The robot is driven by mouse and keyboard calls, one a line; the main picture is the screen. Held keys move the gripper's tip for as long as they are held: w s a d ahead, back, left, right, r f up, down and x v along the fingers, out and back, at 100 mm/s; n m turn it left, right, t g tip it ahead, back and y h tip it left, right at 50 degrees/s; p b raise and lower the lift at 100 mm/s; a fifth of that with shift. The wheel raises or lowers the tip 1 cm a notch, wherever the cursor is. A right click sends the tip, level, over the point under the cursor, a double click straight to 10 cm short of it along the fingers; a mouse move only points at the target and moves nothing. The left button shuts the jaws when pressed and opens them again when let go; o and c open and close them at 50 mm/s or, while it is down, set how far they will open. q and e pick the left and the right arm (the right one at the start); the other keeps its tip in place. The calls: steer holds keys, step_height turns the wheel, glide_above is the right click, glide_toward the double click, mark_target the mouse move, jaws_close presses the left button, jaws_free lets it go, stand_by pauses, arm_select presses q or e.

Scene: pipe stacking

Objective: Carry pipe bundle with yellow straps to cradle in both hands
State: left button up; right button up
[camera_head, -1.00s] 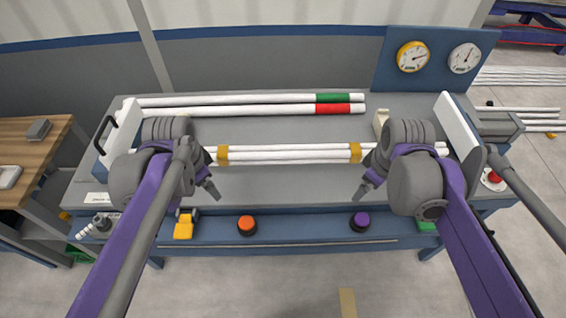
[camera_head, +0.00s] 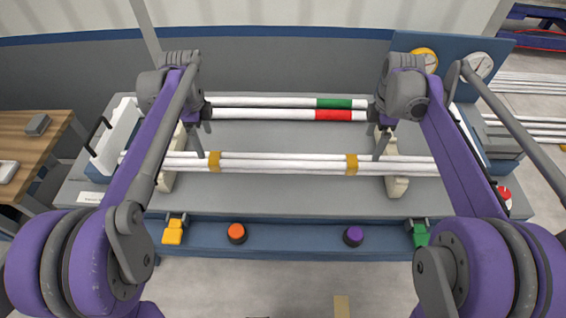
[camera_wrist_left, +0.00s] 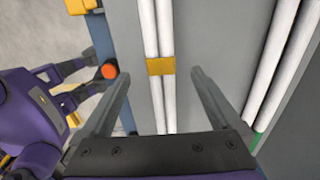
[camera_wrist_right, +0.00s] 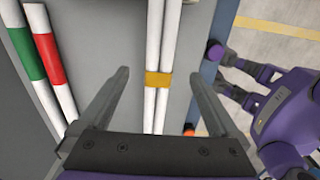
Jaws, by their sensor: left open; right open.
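The white pipe bundle with two yellow straps (camera_head: 282,163) lies across the bench. My left gripper (camera_head: 203,142) is open above it, near the left strap. In the left wrist view the bundle (camera_wrist_left: 167,110) and its strap (camera_wrist_left: 160,66) lie between the spread fingers. My right gripper (camera_head: 380,142) is open above the bundle, right of the right strap (camera_head: 351,164). In the right wrist view that strap (camera_wrist_right: 158,79) shows between the spread fingers. Neither gripper holds anything. A cream support (camera_head: 166,182) and another cream support (camera_head: 397,187) stand under the bundle's ends; whether they are the cradle is unclear.
A green-banded pipe (camera_head: 260,102) and a red-banded pipe (camera_head: 260,114) lie behind. Upright end plates (camera_head: 117,135) bound the bench. An orange button (camera_head: 237,233) and a purple button (camera_head: 353,236) sit on the front ledge. The grey bench top between the pipes is clear.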

mark_target(210, 157)
arm_select(q)
step_height(210, 157, down, 10)
steer(key=shift+f, duration=0.1)
arm_select(e)
step_height(210, 157, down, 10)
steer(key=shift+f, duration=0.1)
arm_select(q)
jaws_close()
arm_select(e)
jaws_close()
